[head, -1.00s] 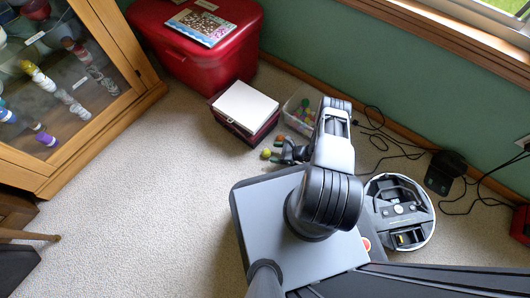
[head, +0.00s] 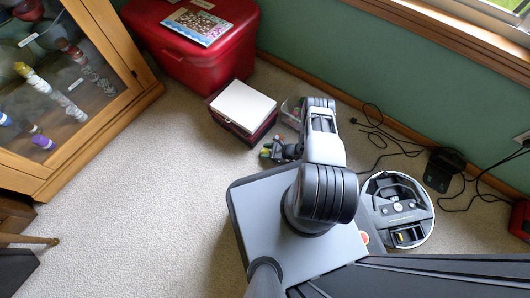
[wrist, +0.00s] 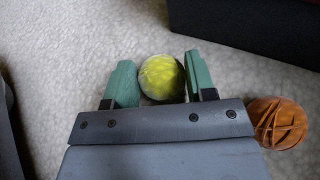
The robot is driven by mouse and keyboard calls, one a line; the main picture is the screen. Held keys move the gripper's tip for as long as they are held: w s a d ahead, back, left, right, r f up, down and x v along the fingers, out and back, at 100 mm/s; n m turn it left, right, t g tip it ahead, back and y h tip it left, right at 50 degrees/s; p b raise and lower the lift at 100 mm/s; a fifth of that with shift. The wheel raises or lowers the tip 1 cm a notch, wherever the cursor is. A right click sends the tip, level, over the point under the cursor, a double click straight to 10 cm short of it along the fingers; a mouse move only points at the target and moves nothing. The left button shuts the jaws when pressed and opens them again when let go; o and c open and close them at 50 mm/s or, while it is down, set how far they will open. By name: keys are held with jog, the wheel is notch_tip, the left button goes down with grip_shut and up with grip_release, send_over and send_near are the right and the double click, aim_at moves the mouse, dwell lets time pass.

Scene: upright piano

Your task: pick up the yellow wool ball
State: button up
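The yellow wool ball (wrist: 161,77) lies on the carpet in the wrist view, between the two green-padded fingers of my gripper (wrist: 160,72). Thin gaps seem to show beside the ball near the fingertips; whether the pads touch its lower part is unclear. The fingers stand wide apart. In the head view my gripper (head: 272,151) is low over the carpet, with a small yellow patch of the ball (head: 265,153) at its tips.
A dark box with a white lid (head: 243,106) stands close behind. A clear bin (head: 291,109) is partly hidden by my arm. A robot vacuum (head: 397,210) and cables are at right. Carpet at left is clear.

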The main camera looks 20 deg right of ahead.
jog(key=shift+c, duration=1.4)
